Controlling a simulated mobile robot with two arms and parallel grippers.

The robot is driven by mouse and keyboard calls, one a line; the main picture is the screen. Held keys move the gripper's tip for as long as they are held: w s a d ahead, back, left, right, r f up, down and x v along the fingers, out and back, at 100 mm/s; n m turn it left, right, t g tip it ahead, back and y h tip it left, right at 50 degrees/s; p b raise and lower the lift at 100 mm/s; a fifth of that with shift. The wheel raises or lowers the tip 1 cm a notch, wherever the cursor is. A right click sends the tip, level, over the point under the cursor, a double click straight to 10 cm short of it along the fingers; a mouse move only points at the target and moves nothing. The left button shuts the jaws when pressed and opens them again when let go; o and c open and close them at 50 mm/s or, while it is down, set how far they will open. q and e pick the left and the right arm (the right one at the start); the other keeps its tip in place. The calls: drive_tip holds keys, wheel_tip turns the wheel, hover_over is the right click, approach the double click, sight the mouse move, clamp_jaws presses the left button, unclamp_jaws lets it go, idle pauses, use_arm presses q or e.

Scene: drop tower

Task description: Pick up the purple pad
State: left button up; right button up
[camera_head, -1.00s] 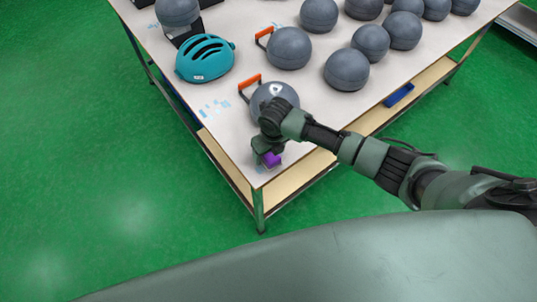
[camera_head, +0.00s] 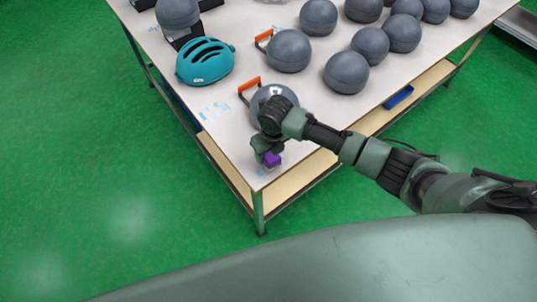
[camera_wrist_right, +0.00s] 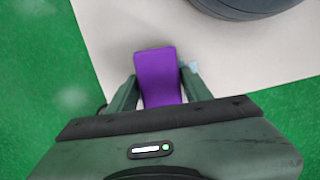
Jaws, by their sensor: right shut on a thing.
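The purple pad (camera_head: 271,159) is a small block at the near corner of the white table (camera_head: 225,135). My right gripper (camera_head: 268,154) is shut on it. In the right wrist view the pad (camera_wrist_right: 158,78) sits between the two fingers of my right gripper (camera_wrist_right: 160,92), one at each side. I cannot tell how far the pad is above the tabletop. My left gripper is not in view.
A grey ball (camera_head: 262,98) stands just behind my right gripper, with an orange-handled item (camera_head: 249,84) beside it. A teal helmet (camera_head: 205,62) and several more grey balls (camera_head: 347,72) stand farther back. The table's near corner edge is close.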

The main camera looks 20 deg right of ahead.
wheel_tip(320, 180, up, 19)
drive_tip(key=b, duration=0.2)
drive_tip(key=shift+b, duration=0.35)
drive_tip(key=shift+f, duration=0.1)
drive_tip(key=o, duration=0.9)
drive_tip(key=c, duration=0.7)
